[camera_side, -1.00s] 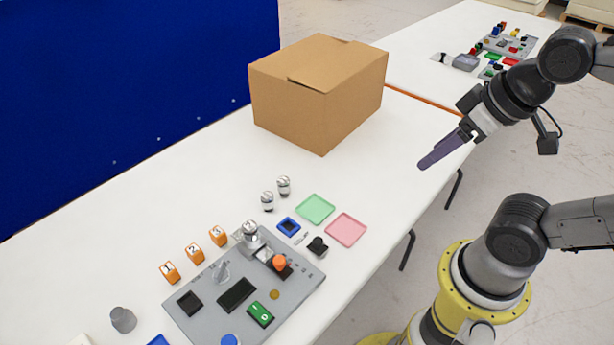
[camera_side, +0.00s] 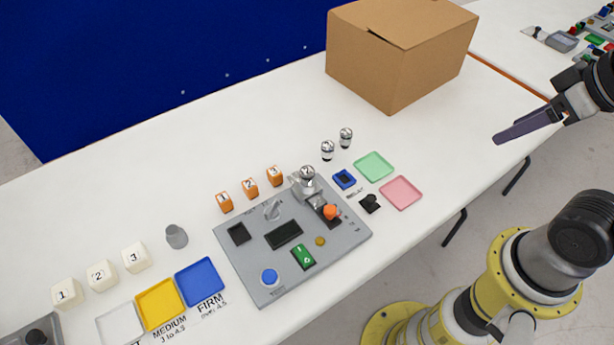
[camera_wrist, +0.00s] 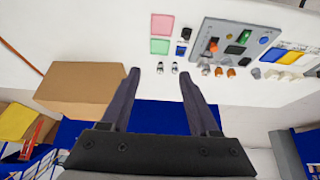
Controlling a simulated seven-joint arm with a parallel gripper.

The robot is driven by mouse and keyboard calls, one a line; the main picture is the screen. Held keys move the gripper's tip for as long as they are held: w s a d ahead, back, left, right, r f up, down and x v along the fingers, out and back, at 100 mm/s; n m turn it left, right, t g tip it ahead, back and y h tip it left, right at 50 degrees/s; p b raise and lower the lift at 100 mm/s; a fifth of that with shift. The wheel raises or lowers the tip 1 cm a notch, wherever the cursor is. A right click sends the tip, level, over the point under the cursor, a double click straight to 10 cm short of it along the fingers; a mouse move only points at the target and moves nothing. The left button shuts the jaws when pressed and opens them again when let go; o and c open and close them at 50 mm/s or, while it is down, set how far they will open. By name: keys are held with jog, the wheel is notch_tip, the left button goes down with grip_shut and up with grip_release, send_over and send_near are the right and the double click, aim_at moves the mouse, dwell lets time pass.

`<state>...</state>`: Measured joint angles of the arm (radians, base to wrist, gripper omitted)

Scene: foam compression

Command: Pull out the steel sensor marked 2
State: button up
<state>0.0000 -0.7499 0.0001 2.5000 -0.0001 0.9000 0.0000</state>
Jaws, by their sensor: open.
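Three steel sensors with domed tops are in the side view. One sensor (camera_side: 307,176) sits in a socket at the back corner of the grey panel (camera_side: 347,238). Two more, a nearer one (camera_side: 327,151) and a farther one (camera_side: 346,139), stand upright on the white table behind it. Their top marks are too small to read surely. In the wrist view the two loose sensors, one (camera_wrist: 162,68) and the other (camera_wrist: 175,67), show between my fingertips but far beyond them. My gripper (camera_side: 499,138) is open and empty, raised near the table's right edge, apart from everything.
A cardboard box (camera_side: 395,60) stands at the back. Green (camera_side: 374,167) and pink (camera_side: 401,193) trays lie right of the sensors, with a small blue part (camera_side: 344,179) and black knob (camera_side: 369,203) close by. Orange numbered blocks (camera_side: 250,187) line the panel's back edge. The table's back left is clear.

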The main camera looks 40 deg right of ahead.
jog(key=shift+o, duration=0.4)
jog(key=w+a+r+m+g, duration=0.1)
jog(key=w+a+r, duration=0.15)
jog(key=w, duration=0.65)
jog(key=w+a+r+m, duration=0.1)
jog(key=w+a+r, duration=0.15)
jog(key=w, duration=0.75)
jog(key=w+a+f+g, duration=0.2)
jog(key=w+a+f, duration=0.5)
jog(key=a+f, duration=0.3)
jog(key=f, duration=0.2)
jog(key=w+a+f+n+g, duration=0.1)
jog(key=a+f, duration=0.1)
jog(key=f, duration=0.2)
jog(key=a+f+n+g, duration=0.1)
jog(key=a+f, duration=0.1)
jog(key=f, duration=0.1)
jog(key=shift+w+a+f, duration=0.15)
jog(key=shift+a+f, duration=0.15)
jog(key=shift+f, duration=0.1)
jog(key=shift+a+f+g, duration=0.1)
jog(key=shift+a+g, duration=0.1)
jog(key=shift+g, duration=0.1)
